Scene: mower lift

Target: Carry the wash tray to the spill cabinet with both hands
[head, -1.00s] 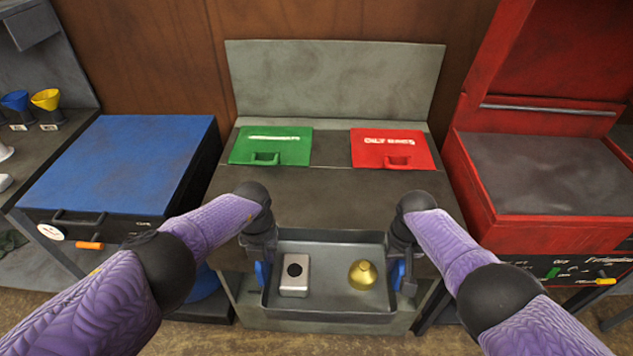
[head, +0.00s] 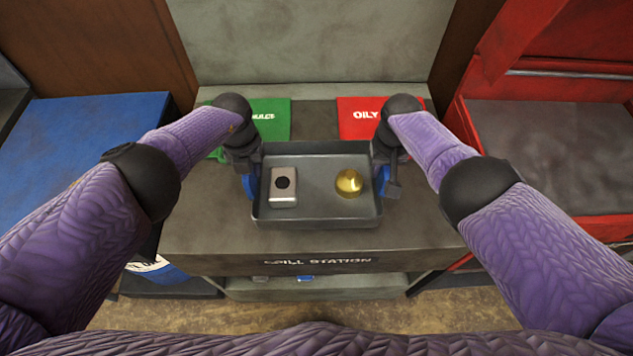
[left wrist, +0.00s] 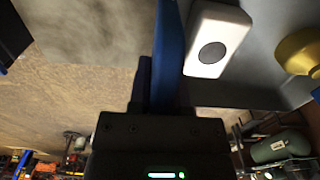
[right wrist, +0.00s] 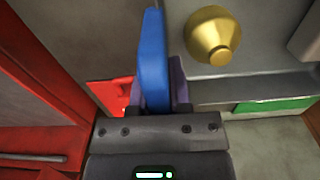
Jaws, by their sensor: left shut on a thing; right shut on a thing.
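The grey wash tray (head: 318,214) is over the spill cabinet's dark top (head: 200,225), whose front edge reads "SPILL STATION". The tray looks level; I cannot tell whether it touches the top. In it are a silver box with a dark round spot (head: 284,188) at the left and a brass dome-shaped piece (head: 348,183) at the right. My left gripper (head: 250,183) is shut on the tray's left side, and my right gripper (head: 383,180) on its right side.
A green lid (head: 270,118) and a red lid marked "OILY" (head: 358,120) lie on the cabinet top behind the tray. A blue-topped cabinet (head: 80,150) stands left, a red one (head: 550,140) right. An upright grey panel (head: 310,40) backs the cabinet. Bare top lies in front.

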